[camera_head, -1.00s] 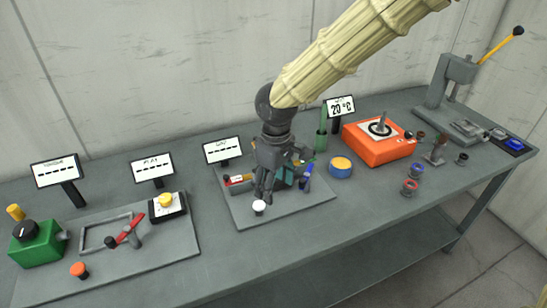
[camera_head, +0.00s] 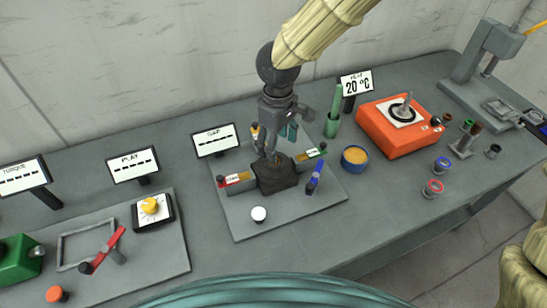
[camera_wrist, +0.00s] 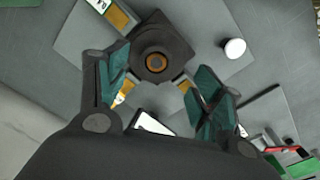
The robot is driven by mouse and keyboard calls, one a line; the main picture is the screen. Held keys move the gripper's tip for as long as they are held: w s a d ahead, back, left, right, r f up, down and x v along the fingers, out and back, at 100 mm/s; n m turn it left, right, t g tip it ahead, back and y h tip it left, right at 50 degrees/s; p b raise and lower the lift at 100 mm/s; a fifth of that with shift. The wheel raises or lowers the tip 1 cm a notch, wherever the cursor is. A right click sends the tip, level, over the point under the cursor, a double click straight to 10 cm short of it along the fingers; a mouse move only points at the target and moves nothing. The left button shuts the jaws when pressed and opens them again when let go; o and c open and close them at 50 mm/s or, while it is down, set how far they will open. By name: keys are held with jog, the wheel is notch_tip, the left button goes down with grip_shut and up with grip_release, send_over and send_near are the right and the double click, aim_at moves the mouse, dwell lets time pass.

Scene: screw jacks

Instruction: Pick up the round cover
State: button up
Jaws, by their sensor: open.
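My gripper (camera_head: 270,158) is over the dark block (camera_head: 277,180) in the plate's middle, behind the cap in the head view. In the wrist view my gripper (camera_wrist: 160,75) has its teal-padded fingers apart with nothing between them. The block's round brass-coloured centre (camera_wrist: 156,61) lies beyond the fingertips. The cap is outside the fingers. Their height above the block is unclear.
Red-and-white (camera_head: 236,180), green (camera_head: 311,154) and blue (camera_head: 317,173) pieces surround the block. A blue cup with a yellow top (camera_head: 355,158) and an orange box (camera_head: 400,125) stand to the right. Signs stand behind. The bench in front of the plate is clear.

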jog(key=shift+s+f, duration=0.35)
jog(key=shift+s, duration=0.25)
jog(key=w+f, duration=0.2)
jog(key=w, duration=0.1)
jog(key=shift+a+f+p, duration=0.15)
jog(key=shift+f+p, duration=0.2)
jog(key=shift+s+a+f+p, duration=0.1)
jog(key=shift+f+p, duration=0.2)
jog(key=shift+s+a+f+p, duration=0.15)
jog(key=shift+s+f+p, duration=0.25)
jog(key=shift+s, duration=0.15)
jog(key=shift+w+f, duration=0.25)
jog(key=shift+f, duration=0.5)
jog(key=shift+w+f, duration=0.2)
jog(key=shift+f, duration=0.5)
jog(key=shift+s+r, duration=0.2)
jog(key=shift+s, duration=0.1)
jog(key=shift+w+f, duration=0.15)
jog(key=c, duration=1.3)
